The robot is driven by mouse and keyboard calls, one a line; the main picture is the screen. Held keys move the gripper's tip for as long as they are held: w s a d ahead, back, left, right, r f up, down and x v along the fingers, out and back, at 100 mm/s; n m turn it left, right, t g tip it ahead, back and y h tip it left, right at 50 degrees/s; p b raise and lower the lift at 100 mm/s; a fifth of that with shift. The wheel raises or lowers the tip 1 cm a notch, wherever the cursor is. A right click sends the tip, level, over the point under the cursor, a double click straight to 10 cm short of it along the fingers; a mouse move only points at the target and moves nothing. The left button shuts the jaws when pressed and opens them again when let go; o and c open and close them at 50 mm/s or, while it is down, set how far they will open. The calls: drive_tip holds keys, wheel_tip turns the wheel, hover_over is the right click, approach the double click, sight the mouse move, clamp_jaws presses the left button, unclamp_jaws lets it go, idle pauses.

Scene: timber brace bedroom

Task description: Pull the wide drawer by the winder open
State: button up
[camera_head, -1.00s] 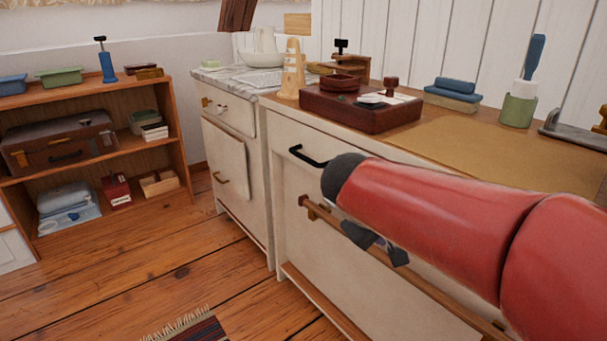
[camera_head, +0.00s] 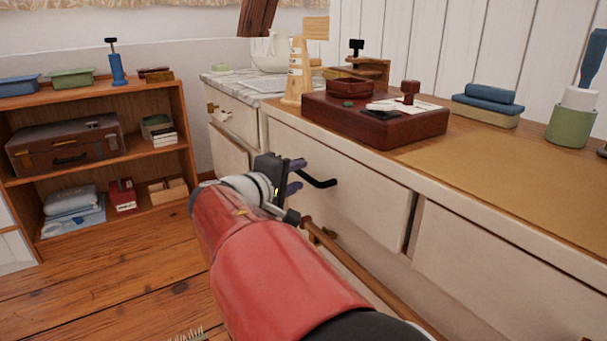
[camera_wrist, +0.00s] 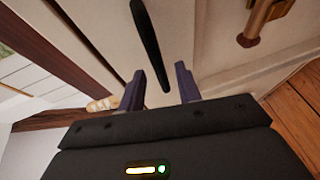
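The wide drawer (camera_head: 362,196) has a cream front below the wooden counter top and looks shut. Its black bar handle (camera_head: 322,183) is near the front's left part. My gripper (camera_head: 297,175) is at the handle's left end with its two dark purple fingers apart. In the wrist view, the handle (camera_wrist: 147,38) runs down between the open fingers of my gripper (camera_wrist: 160,76). I see no clear contact with either finger. A wooden device with a black knob (camera_head: 368,68), possibly the winder, stands on the counter above.
A wooden rail (camera_head: 365,278) runs across the cabinet front below the drawer. A dark red box (camera_head: 365,122) sits on the counter. A marble-topped cabinet (camera_head: 232,120) stands to the left, and an open shelf (camera_head: 100,160) beyond it. Floor (camera_head: 120,270) is clear at the left.

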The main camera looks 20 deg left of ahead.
drive_tip(key=shift+x, duration=1.35)
clamp_jaws()
